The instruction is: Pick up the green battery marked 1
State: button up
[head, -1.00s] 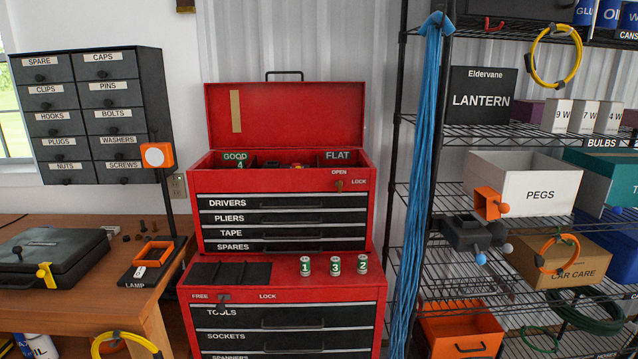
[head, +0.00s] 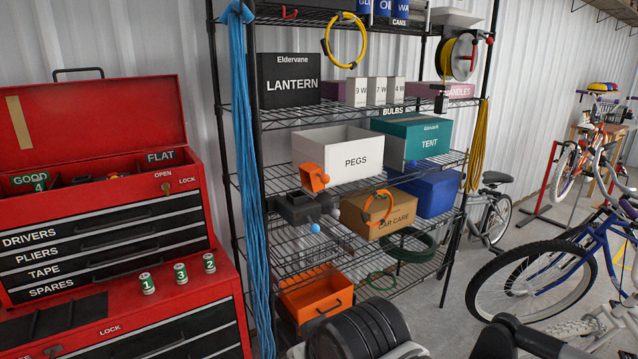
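The green battery marked 1 (head: 147,284) stands upright on the red ledge of the lower tool chest (head: 125,305), at the left of the head view. It is the leftmost in a short row. The green battery marked 3 (head: 180,273) stands to its right, and the green battery marked 2 (head: 209,263) stands farther right. They stand apart from one another. A green item marked 4 (head: 40,185) shows in the upper box below the GOOD label. I cannot make out my gripper in this view.
A dark recessed tray (head: 55,320) lies left of the batteries. The upper chest's drawers (head: 100,245) rise behind them. Blue cords (head: 247,180) hang on the wire shelf's post to the right. An orange bin (head: 315,295) sits low on the shelf. Bicycles (head: 535,280) stand at the right.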

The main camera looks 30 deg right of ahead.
aim_at(146, 284)
jog(key=i+j+z, duration=0.2)
jog(key=j+z, duration=0.2)
jog(key=j, duration=0.15)
jog(key=j+z, duration=0.4)
jog(key=j, duration=0.2)
jog(key=i+j+z, duration=0.1)
jog(key=j+z, duration=0.3)
jog(key=j, duration=0.2)
jog(key=k+j+z, duration=0.1)
jog(key=j+z, duration=0.3)
jog(key=j, duration=0.2)
